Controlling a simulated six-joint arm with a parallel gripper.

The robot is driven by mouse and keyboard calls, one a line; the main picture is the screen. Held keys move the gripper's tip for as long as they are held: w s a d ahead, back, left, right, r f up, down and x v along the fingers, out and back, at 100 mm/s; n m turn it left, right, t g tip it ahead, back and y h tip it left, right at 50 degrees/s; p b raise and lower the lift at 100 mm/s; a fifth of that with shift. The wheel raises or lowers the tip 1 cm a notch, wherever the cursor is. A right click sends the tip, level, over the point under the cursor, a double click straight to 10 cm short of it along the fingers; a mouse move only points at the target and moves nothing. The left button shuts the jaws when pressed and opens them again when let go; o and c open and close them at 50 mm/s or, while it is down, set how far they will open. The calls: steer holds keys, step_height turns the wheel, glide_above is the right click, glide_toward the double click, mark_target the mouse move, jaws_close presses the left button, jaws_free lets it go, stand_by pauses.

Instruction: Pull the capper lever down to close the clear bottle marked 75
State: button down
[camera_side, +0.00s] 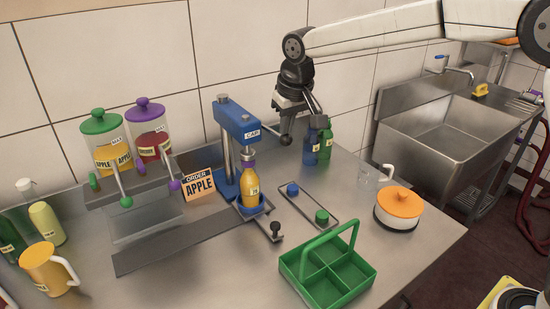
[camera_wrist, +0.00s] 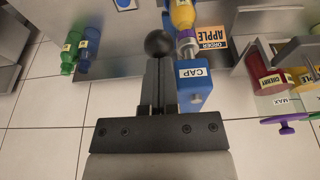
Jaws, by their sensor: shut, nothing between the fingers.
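The blue capper (camera_side: 238,120), labelled CAP, stands mid-table and also shows in the wrist view (camera_wrist: 194,88). Its lever sticks out to the right and ends in a dark ball knob (camera_side: 285,141). The clear bottle (camera_side: 250,190), filled with yellow-orange and bearing a small label I cannot read surely, stands upright in the blue holder under the capper head. A purple cap (camera_side: 248,160) is at its neck, beneath the grey press. My gripper (camera_side: 286,127) is shut and empty, above the lever knob. In the wrist view the knob (camera_wrist: 159,42) lies right at the fingertips; contact is unclear.
Blue and green bottles (camera_side: 325,145) stand behind, right of the lever. A small tray holds a blue cap (camera_side: 292,189) and a green cap (camera_side: 321,216). A green crate (camera_side: 300,277) is in front; an orange-lidded pot (camera_side: 397,202) is right. Juice dispensers (camera_side: 104,130) stand left.

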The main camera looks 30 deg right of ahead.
mark_target(286, 138)
steer(key=shift+f, duration=1.45)
steer(key=shift+x, duration=0.8)
steer(key=shift+s, duration=0.2)
steer(key=shift+s+r, duration=0.45)
steer(key=shift+r, duration=0.4)
steer(key=shift+s+r, duration=0.5)
steer(key=shift+r, duration=0.3)
steer(key=shift+s+r, duration=0.45)
steer(key=shift+r, duration=0.55)
